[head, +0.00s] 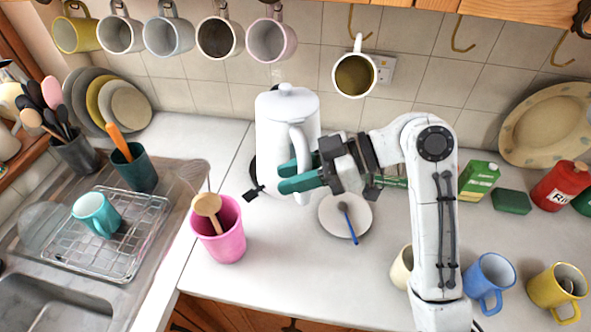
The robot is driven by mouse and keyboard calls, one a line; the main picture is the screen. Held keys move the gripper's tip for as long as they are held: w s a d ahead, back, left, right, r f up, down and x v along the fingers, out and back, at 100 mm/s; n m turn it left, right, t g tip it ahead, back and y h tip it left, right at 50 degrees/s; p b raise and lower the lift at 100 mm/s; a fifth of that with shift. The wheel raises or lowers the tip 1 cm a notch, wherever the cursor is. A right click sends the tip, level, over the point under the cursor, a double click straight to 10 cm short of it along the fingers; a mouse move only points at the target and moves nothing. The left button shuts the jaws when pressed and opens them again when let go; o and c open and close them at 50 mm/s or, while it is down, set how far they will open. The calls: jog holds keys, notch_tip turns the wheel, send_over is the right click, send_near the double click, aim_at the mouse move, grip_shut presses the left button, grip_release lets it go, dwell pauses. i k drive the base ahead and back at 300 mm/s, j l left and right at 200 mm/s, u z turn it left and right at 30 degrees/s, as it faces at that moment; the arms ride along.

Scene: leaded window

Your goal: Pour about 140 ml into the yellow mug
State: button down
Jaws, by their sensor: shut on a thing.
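A white lidded jug (274,135) stands roughly upright at the middle of the counter, its handle facing right. My gripper (297,172) reaches in from the right and is shut on the jug's handle. I cannot tell whether the jug's bottom touches the counter. No liquid shows, and the jug's inside is hidden by its lid. A yellow mug (556,288) stands on the counter at the far right, well apart from my gripper, with something thin inside it. Another yellow mug (77,35) hangs from the rail at the upper left.
A blue mug (490,280) and a cream mug (401,268), partly behind my arm, stand at the front right. A plate with a blue spoon (348,222) lies right of the jug. A pink pot (222,240) stands front left. Several mugs hang above, one (354,75) near the jug.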

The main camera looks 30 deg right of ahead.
aim_at(543, 289)
jog(key=k, duration=1.5)
